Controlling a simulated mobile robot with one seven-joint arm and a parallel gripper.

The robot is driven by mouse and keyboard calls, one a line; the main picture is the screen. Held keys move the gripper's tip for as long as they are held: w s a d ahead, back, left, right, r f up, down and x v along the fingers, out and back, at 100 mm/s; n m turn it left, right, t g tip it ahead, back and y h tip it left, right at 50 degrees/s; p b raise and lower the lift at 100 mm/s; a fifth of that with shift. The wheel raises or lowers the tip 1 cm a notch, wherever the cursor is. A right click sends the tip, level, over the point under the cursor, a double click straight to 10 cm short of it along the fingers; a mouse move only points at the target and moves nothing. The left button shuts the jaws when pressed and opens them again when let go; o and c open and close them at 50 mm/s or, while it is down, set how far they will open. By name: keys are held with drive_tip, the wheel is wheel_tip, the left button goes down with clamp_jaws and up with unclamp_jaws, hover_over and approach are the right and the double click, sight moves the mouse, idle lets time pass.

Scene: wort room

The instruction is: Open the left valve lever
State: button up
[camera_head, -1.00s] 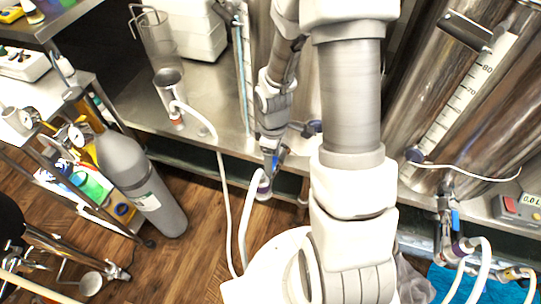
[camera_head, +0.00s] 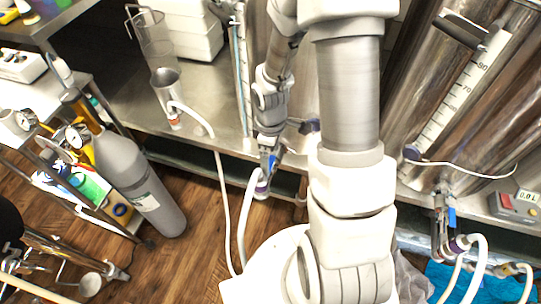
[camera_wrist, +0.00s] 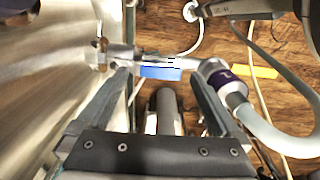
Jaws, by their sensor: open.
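The left valve's blue lever (camera_wrist: 160,72) lies along the metal valve body, between the steel vessel wall and a purple hose fitting (camera_wrist: 226,84). My gripper (camera_wrist: 160,78) is open, with one dark finger on each side of the lever's near end. I cannot tell whether either finger touches it. In the head view, the blue lever (camera_head: 271,162) shows small just below my wrist, which hides most of the valve and the fingers. The right valve's blue lever (camera_head: 452,217) hangs at the right vessel, away from my gripper.
A pale hose (camera_wrist: 275,135) curves away from the fitting. The steel bench (camera_head: 130,105) runs behind, and the large steel vessel (camera_head: 445,90) stands at right. A grey gas cylinder (camera_head: 140,185) stands at left. Wooden floor (camera_head: 205,225) is open between.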

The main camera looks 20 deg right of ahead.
sight(271, 162)
wheel_tip(271, 162, up, 17)
drive_tip(key=p, duration=0.5)
drive_tip(key=shift+p, duration=0.4)
drive_tip(key=shift+f, duration=0.15)
